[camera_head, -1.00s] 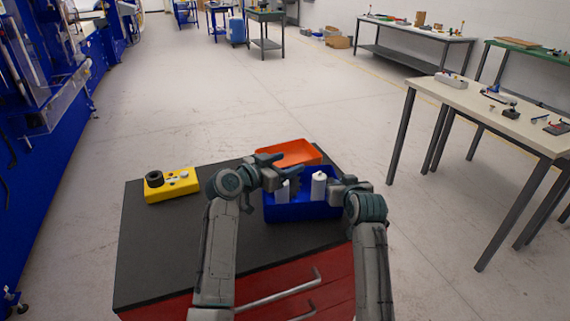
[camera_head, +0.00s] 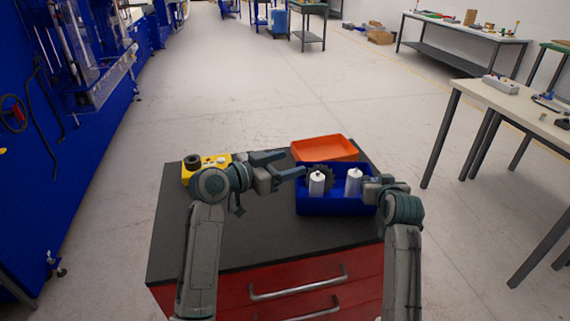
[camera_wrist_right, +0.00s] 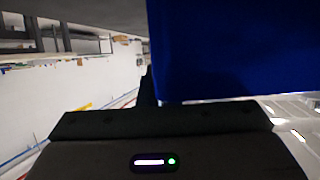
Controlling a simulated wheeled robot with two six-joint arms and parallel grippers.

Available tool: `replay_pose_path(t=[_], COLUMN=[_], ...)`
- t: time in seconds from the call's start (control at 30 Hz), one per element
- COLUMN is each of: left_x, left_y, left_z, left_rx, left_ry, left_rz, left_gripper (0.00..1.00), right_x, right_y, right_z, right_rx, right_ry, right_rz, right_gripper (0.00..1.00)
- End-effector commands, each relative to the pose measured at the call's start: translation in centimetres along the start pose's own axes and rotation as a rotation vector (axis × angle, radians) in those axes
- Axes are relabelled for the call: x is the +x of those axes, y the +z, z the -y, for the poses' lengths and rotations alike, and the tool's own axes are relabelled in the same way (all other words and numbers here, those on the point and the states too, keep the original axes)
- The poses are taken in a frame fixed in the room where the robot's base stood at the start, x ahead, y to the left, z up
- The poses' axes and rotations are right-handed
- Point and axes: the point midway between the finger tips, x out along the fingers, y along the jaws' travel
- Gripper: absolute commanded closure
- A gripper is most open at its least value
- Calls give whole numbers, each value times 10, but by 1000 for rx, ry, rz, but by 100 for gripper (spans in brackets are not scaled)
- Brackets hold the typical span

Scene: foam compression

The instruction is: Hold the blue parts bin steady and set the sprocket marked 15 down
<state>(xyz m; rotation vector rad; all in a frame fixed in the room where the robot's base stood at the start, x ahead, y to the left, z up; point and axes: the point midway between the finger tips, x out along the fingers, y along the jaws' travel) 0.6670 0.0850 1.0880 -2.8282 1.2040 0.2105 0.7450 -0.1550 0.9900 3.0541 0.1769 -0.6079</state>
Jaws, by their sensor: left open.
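The blue parts bin (camera_head: 335,207) stands on the dark top of a red drawer cabinet. The dark toothed sprocket (camera_head: 329,172) is inside it, partly hidden behind a white bottle (camera_head: 316,186); its marking cannot be read. My left gripper (camera_head: 294,163) is open at the bin's left side, its fingers pointing toward the sprocket. My right gripper (camera_head: 370,188) is at the bin's right wall and appears shut on it. In the right wrist view the blue bin wall (camera_wrist_right: 235,50) fills the upper right, with a dark finger against its left edge.
A second white bottle (camera_head: 353,183) stands in the bin. An orange tray (camera_head: 325,149) lies behind the bin. A yellow block (camera_head: 212,166) with a black ring sits at the back left. The cabinet top (camera_head: 265,235) is clear in front.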

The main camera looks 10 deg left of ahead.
Motion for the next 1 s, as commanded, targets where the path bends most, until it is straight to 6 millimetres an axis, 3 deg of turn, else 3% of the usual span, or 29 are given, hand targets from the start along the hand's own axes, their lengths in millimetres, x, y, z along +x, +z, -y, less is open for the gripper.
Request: replay_pose_path(t=[0.2, 0.37, 0.73, 0.87, 1.0], left_x=[0, 0, 0, 0, 0], left_y=[0, 0, 0, 0, 0], left_z=[0, 0, 0, 0, 0], left_rx=[0, 0, -1, 0, -1], left_ry=[0, 0, 0, 0, 0], left_rz=[0, 0, 0, 0, 0], left_gripper=[39, 39, 39, 39, 39], right_x=[0, 0, -6, -23, -52], right_y=[-1, -1, -1, 0, 0], right_z=[0, 0, 0, 0, 0], right_rx=[0, 0, 0, 1, 0], right_ry=[0, 0, 0, 0, 0], right_rz=[-1, -1, -2, -2, -3], right_gripper=[100, 71, 71, 71, 71])
